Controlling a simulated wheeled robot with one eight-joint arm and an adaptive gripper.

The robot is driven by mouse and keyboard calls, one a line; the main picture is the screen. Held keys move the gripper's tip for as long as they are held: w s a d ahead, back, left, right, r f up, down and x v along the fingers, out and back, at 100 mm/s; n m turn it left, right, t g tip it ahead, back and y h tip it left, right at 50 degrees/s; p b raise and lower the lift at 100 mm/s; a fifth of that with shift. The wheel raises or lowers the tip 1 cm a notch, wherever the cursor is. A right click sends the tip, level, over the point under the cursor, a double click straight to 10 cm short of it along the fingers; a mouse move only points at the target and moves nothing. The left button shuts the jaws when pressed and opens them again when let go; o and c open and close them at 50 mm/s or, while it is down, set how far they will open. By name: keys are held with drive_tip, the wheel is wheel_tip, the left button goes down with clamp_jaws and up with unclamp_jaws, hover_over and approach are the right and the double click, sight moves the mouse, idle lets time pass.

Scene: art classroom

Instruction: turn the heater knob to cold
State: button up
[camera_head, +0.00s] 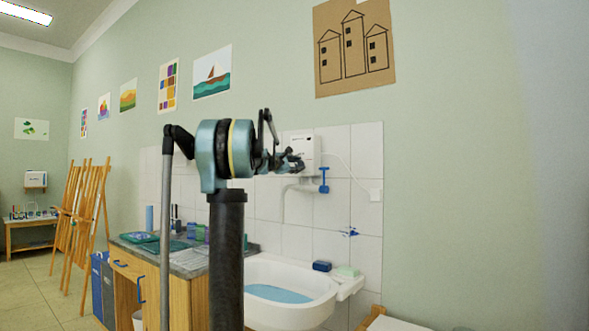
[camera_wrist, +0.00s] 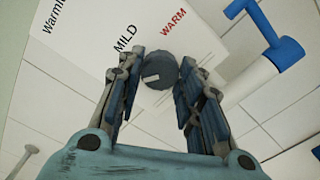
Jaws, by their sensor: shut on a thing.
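The heater is a white box (camera_head: 304,145) on the tiled wall above the sink. In the wrist view its white front (camera_wrist: 100,75) carries a black "MILD" and a red "WARM" label; no "cold" label shows. The round dark grey knob (camera_wrist: 160,70) has a short pale mark on its left part. My gripper (camera_wrist: 160,88) has its fingers on both sides of the knob and is shut on it. In the head view my gripper (camera_head: 292,160) reaches the heater's front, and the knob is hidden there.
A blue tap-like fitting (camera_head: 324,182) is just right of the heater; its blue handle also shows in the wrist view (camera_wrist: 285,55). Below are a white sink (camera_head: 325,308) with water, and a counter (camera_head: 185,262) with bottles. Easels (camera_head: 92,215) stand far left.

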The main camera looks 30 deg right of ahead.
drive_tip(key=shift+w+a+f+n, duration=0.1)
drive_tip(key=shift+n, duration=0.6)
drive_tip(key=o, duration=1.1)
drive_tip(key=shift+w, duration=0.1)
drive_tip(key=shift+c, duration=0.2)
drive_tip(key=v, duration=1.2)
drive_tip(key=shift+f, duration=0.1)
